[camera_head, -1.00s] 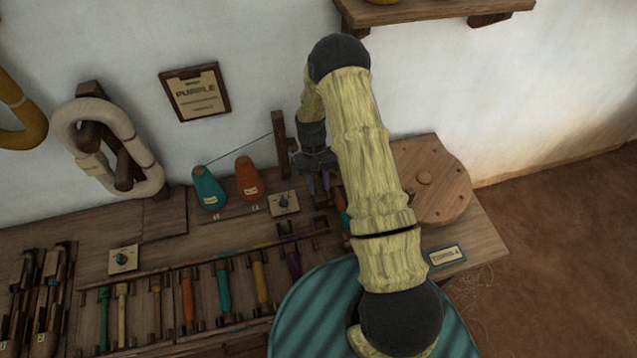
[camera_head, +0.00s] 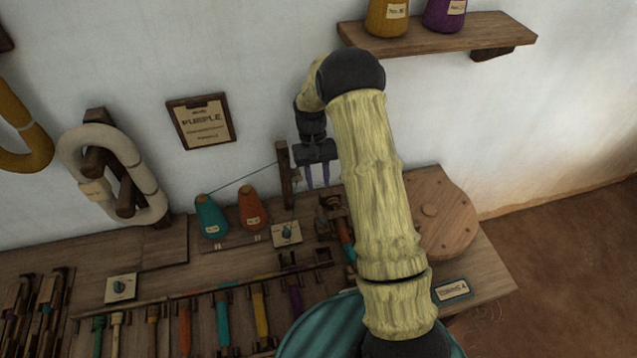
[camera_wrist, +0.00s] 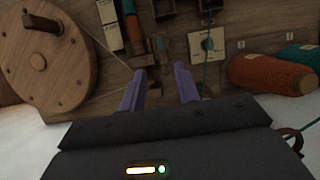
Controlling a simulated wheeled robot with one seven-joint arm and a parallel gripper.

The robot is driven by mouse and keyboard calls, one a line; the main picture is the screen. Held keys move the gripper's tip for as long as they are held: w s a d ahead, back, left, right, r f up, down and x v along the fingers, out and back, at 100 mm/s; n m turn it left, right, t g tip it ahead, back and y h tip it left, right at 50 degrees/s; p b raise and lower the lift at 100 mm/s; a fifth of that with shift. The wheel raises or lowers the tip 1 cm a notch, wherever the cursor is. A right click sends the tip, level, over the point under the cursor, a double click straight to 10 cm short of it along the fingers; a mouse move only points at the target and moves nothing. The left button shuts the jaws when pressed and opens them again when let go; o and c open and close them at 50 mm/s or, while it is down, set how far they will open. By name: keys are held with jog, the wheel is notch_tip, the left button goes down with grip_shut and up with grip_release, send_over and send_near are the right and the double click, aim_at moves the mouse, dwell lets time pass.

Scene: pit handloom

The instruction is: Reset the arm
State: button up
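My gripper (camera_head: 317,176) is raised in front of the white wall, above the back of the wooden bench (camera_head: 160,262). Its two purple fingers (camera_wrist: 160,88) are apart, with nothing between them in the wrist view. Below it are a switch plate (camera_head: 287,233) and a winding fixture with a wooden wheel (camera_head: 441,220). My pale, wood-textured arm hides part of the bench between the fixture and the wheel.
A teal cone (camera_head: 211,216) and an orange cone (camera_head: 253,207) stand left of a dark post (camera_head: 285,175). A wall shelf (camera_head: 440,38) with yellow and purple cones is above right. A "PURPLE" board (camera_head: 201,121) hangs on the wall. Several colored bobbins lie in a front rack (camera_head: 222,323).

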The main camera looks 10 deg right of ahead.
dwell(0.3)
jog(key=s+r+t+p, duration=0.6)
jog(key=s+r+t, duration=0.1)
jog(key=s+r, duration=1.3)
jog(key=shift+r, duration=0.25)
jog(key=shift+a, duration=0.15)
